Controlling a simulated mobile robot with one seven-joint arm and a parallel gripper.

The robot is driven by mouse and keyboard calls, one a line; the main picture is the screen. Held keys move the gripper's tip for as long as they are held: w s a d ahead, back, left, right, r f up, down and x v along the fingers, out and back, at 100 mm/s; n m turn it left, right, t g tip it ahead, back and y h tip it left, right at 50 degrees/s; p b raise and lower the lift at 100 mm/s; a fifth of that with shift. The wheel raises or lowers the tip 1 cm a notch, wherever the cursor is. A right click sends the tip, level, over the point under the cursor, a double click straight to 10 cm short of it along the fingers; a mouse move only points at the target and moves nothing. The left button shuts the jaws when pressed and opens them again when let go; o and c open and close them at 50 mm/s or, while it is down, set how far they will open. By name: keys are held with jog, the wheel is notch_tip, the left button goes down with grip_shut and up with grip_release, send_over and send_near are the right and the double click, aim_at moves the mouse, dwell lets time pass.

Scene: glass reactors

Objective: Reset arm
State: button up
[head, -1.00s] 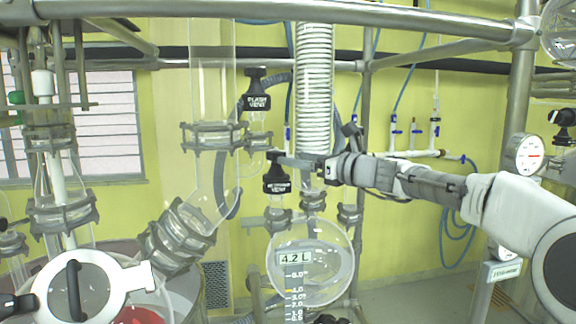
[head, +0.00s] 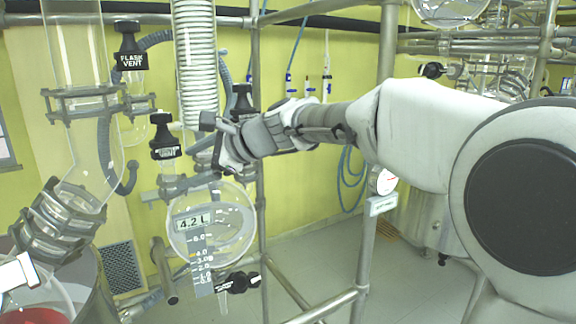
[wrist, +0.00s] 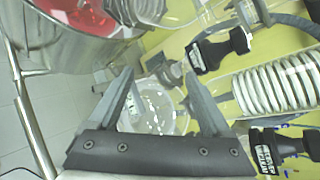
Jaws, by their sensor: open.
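My arm reaches in from the right in the head view, and my gripper (head: 213,140) hangs in front of the glassware, right of a black vent valve (head: 165,149). In the wrist view my gripper (wrist: 160,74) has its two fingers spread wide, with nothing held between them. The round glass flask (head: 236,217), with a "4.2 L" label, is below my gripper in the head view. In the wrist view the flask (wrist: 158,105) shows beyond the gap between the fingers.
The black flask vent valve (head: 130,60) is at upper left, beside a clear glass column (head: 75,50). A white coil (head: 196,70) stands behind my gripper. Metal frame posts (head: 387,60) cross the area. Open floor (head: 330,245) lies at lower middle.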

jog(key=s+d+f+n+h, duration=0.4)
jog(key=s+d+f, duration=0.1)
jog(key=s+d, duration=0.4)
jog(key=s+d+f+n+h, duration=0.3)
jog(key=s+d+f+n, duration=0.2)
jog(key=s+d, duration=0.4)
jog(key=s+d+f+n+h, duration=0.4)
jog(key=s+d, duration=0.5)
jog(key=d, duration=0.6)
jog(key=shift+f+n+h, duration=0.3)
jog(key=shift+f+n, duration=0.2)
jog(key=shift+f, duration=0.45)
